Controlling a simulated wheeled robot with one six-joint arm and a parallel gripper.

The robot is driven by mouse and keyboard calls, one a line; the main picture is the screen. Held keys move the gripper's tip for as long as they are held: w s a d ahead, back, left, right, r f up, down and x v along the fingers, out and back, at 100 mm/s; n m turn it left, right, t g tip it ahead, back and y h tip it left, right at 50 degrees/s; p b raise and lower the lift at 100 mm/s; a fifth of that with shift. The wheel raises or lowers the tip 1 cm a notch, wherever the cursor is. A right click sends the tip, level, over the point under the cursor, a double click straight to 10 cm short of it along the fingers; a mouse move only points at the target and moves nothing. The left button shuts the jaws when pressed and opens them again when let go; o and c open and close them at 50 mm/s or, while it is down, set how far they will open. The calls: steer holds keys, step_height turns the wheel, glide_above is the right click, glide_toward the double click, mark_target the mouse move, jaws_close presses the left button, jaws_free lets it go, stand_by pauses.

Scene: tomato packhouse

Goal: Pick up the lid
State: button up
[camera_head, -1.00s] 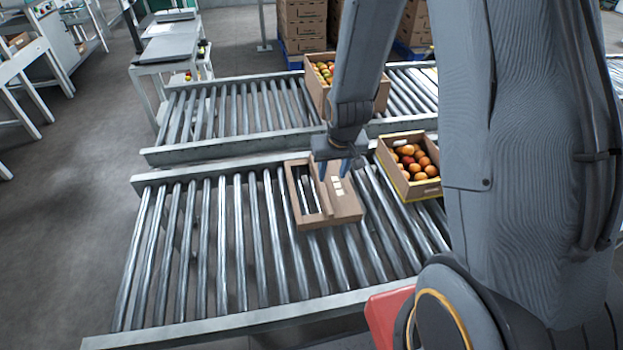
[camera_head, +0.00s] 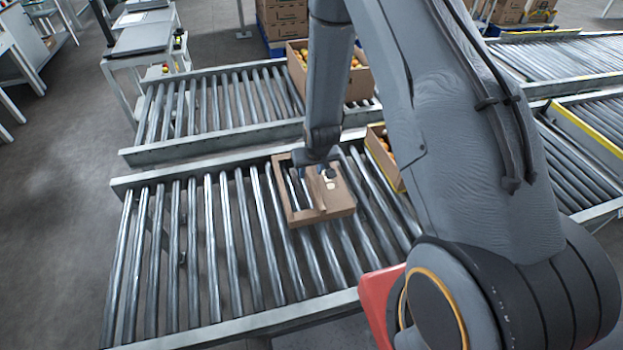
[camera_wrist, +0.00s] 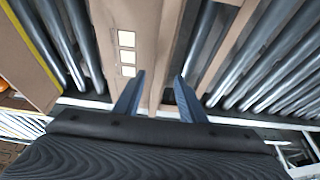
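The lid appears to be the brown cardboard piece (camera_head: 340,203) on the near roller conveyor. It has a panel with white labels on the right and an opening on the left, where rollers show through. It also shows in the wrist view (camera_wrist: 108,30), with a narrow upright cardboard strip between the panel and the opening. My gripper (camera_head: 318,174) is over the middle of this piece. In the wrist view my gripper (camera_wrist: 160,76) is open, one blue finger on each side of the strip. I cannot tell whether the fingers touch it.
A carton of tomatoes (camera_head: 384,160) stands just right of the cardboard piece, partly hidden by my arm. Another tomato carton (camera_head: 347,84) stands on the far conveyor (camera_head: 220,136). The near conveyor's rollers (camera_head: 190,250) are free to the left.

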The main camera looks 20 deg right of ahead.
steer(key=shift+x, duration=1.35)
steer(key=shift+d, duration=0.1)
jaws_close()
steer(key=shift+r, duration=0.1)
